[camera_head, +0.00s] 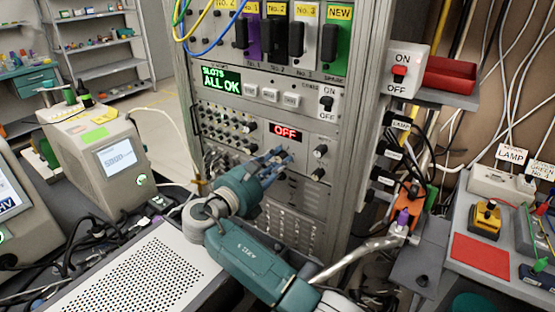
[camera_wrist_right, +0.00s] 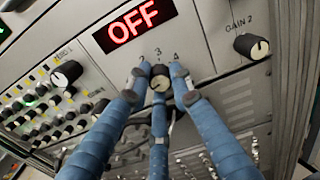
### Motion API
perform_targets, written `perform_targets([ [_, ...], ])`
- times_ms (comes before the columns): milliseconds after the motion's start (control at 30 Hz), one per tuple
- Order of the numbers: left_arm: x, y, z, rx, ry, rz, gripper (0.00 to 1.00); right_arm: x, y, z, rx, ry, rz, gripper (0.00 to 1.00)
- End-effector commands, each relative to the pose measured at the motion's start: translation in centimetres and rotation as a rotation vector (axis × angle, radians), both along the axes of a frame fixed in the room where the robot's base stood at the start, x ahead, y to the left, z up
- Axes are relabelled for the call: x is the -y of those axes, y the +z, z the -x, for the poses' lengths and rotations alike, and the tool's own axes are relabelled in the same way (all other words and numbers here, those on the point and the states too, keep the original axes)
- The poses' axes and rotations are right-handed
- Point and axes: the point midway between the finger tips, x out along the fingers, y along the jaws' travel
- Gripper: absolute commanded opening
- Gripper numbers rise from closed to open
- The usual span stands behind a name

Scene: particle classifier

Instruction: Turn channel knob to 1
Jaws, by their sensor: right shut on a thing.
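The channel knob (camera_wrist_right: 160,83) is a small dark knob with a pale face, below a red display (camera_wrist_right: 134,20) reading OFF, on a grey rack panel. The numbers 2, 3 and 4 show above it; a 1 is not visible, and I cannot tell which number the knob points to. My right gripper (camera_wrist_right: 160,74) has its blue fingers closed around the knob. In the head view the right gripper (camera_head: 279,158) reaches the panel just below the OFF display (camera_head: 285,132) and hides the knob. My left gripper is not in view.
A GAIN 2 knob (camera_wrist_right: 251,46) sits right of the channel knob. Another black knob (camera_wrist_right: 67,73) and rows of small knobs lie left. Above are a green ALL OK display (camera_head: 221,80) and an ON/OFF switch (camera_head: 327,103). Cables hang right of the rack.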

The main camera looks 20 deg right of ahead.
Motion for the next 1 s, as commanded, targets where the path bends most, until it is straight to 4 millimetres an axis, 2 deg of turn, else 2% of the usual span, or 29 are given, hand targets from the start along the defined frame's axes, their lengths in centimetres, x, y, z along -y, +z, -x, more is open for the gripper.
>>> perform_targets([
  [500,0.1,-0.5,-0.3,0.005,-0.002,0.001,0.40,-0.1,-0.2,0.0,0.326,0.000,-0.257,0.00],
  [1000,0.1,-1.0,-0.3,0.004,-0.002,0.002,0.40,0.0,-0.1,0.1,0.455,-0.001,-0.358,0.00],
])
